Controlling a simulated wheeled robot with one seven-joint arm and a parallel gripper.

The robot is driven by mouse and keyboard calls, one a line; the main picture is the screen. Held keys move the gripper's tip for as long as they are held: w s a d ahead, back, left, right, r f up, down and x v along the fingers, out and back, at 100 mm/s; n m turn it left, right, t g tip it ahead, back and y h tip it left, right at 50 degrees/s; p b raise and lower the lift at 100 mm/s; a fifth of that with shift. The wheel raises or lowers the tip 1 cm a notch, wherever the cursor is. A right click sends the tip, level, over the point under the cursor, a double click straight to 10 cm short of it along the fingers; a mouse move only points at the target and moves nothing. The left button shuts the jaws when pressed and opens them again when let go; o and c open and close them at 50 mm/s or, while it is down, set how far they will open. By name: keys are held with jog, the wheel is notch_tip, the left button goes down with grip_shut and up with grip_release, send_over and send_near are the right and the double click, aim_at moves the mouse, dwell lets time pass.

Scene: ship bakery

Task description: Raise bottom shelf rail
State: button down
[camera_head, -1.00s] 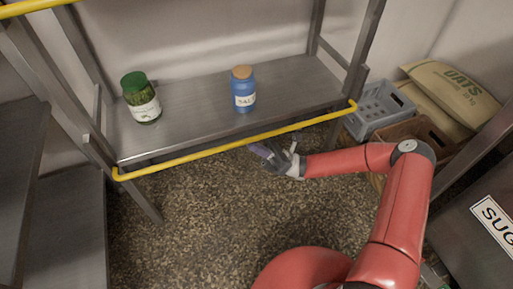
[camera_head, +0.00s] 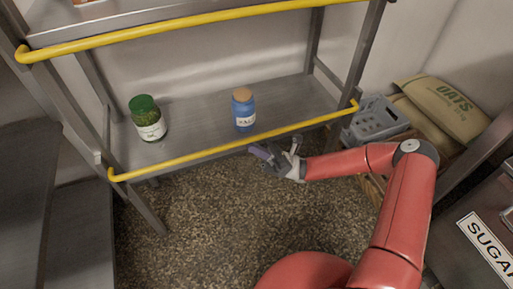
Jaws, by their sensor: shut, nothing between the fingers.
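The bottom shelf rail (camera_head: 205,153) is a yellow bar along the front of the lower shelf (camera_head: 190,112). Its bent ends meet the left and right front posts, and it runs close along the shelf's front edge. My gripper (camera_head: 260,152) is shut and empty. It is just under the rail, right of its middle, with its fingertips pointing left; whether it touches the rail is not clear. A green-lidded jar (camera_head: 149,122) and a blue jar with a cork lid (camera_head: 243,112) stand upright on the shelf behind the rail.
Another yellow rail (camera_head: 180,24) runs along the upper shelf. A grey crate (camera_head: 377,122) and an oats sack (camera_head: 447,105) sit at the right. A box labelled sugar (camera_head: 500,225) is at the right edge. The speckled floor (camera_head: 200,240) is clear below the shelf.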

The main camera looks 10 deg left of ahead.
jog(key=s+a+f+b+v, duration=0.1)
jog(key=v, duration=1.1)
jog(key=shift+f+b, duration=0.4)
jog(key=shift+f, duration=0.2)
jog(key=shift+t, duration=0.3)
